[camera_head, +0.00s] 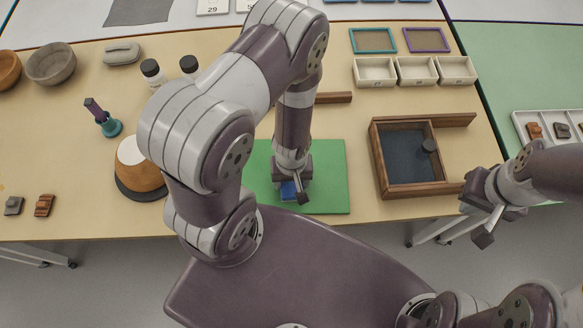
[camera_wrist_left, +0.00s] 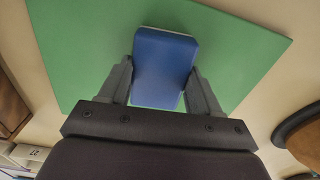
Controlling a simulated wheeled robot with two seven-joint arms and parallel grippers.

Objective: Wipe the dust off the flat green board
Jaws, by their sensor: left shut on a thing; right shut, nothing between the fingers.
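The flat green board (camera_head: 328,178) lies on the table in front of me; it also fills much of the left wrist view (camera_wrist_left: 80,50). My left gripper (camera_head: 292,190) is over the board and shut on a blue block-like wiper (camera_wrist_left: 162,70) with a pale edge. The blue wiper also shows in the head view (camera_head: 288,190), low at the board; I cannot tell whether it touches the surface. No dust is distinguishable on the visible board. My right gripper (camera_head: 489,222) is shut and empty, off the table's front edge at the right.
A wooden box (camera_head: 376,160) with a dark inside stands right of the board. An orange and white pot (camera_head: 138,170) sits on a dark round base to the left. White trays (camera_head: 415,71) stand at the back right.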

